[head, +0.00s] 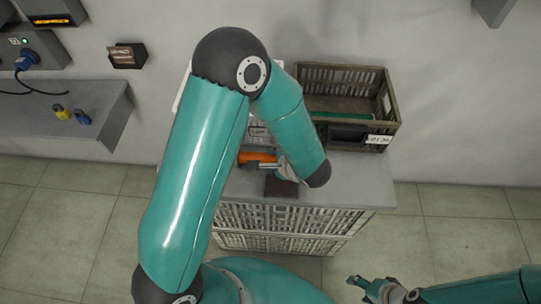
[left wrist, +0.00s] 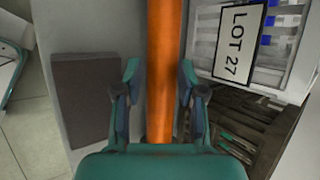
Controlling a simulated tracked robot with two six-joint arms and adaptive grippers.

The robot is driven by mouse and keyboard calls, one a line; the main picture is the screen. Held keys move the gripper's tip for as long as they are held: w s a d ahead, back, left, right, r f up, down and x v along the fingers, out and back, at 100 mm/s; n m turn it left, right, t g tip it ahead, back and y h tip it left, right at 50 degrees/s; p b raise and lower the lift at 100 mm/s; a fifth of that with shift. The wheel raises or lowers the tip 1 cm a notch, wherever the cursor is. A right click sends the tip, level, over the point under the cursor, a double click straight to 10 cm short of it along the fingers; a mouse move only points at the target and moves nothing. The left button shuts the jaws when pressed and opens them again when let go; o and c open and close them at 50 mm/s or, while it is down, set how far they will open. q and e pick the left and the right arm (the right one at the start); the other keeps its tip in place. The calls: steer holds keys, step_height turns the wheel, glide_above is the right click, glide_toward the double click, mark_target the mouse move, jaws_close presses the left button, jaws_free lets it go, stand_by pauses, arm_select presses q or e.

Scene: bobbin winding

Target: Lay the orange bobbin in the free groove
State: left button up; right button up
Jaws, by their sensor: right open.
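The orange bobbin (head: 258,158) shows on the bench top in the head view, partly covered by my left arm. In the left wrist view the orange bobbin (left wrist: 163,70) runs lengthwise between the fingers of my left gripper (left wrist: 160,82). These fingers are open, with a visible gap on each side of the bobbin. In the head view my left gripper is mostly hidden behind its own arm. My right gripper (head: 372,288) is open and empty at the lower right, away from the bench. I cannot make out the free groove in either view.
A white rack with blue parts (left wrist: 286,50) and a LOT 27 label (left wrist: 238,45) lies right of the bobbin. A dark brown pad (head: 281,187) is at the bench front. A slatted crate (head: 390,118) stands at the back right. A wall shelf (head: 95,100) is at left.

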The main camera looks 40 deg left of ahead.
arm_select(q)
steer(key=shift+x, duration=1.2)
jaws_close()
steer(key=shift+r, duration=0.1)
